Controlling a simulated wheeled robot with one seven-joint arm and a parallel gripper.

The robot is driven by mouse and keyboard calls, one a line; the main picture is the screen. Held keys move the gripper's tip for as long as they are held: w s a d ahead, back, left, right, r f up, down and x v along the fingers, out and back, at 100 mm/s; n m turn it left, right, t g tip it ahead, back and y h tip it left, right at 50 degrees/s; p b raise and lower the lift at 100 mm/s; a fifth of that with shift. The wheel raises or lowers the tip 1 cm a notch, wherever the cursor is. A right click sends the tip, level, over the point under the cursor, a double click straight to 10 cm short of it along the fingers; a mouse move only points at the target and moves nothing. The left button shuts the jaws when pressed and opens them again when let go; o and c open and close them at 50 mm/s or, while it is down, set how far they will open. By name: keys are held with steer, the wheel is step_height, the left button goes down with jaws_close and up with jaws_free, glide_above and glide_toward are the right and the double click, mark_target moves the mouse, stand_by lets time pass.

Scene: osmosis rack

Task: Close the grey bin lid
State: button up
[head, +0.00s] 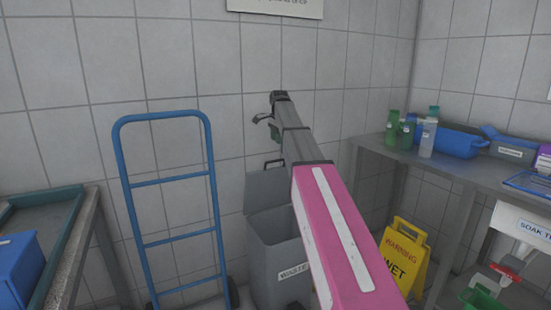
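The grey bin (266,262), labelled WASTE, stands on the floor against the tiled wall. Its grey lid (262,190) is raised at the back, with a dark handle at its top edge, and the bin's mouth shows open in front of it. My pink and grey arm crosses in front and hides the right part of the bin and lid. My gripper (270,107) is at the far end of the arm, above the lid in the picture. It is small and dark, and its fingers cannot be made out clearly. I see nothing held.
A blue hand truck (168,183) stands left of the bin. A yellow wet-floor sign (403,262) stands to the right. A metal bench (420,160) with bottles and blue tubs runs along the right. A table (88,225) with a blue box (18,272) is at left.

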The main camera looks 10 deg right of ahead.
steer(key=f, duration=0.9)
steer(key=shift+w+a+f, duration=0.15)
steer(key=shift+w+f, duration=0.2)
steer(key=shift+f, duration=0.05)
jaws_close()
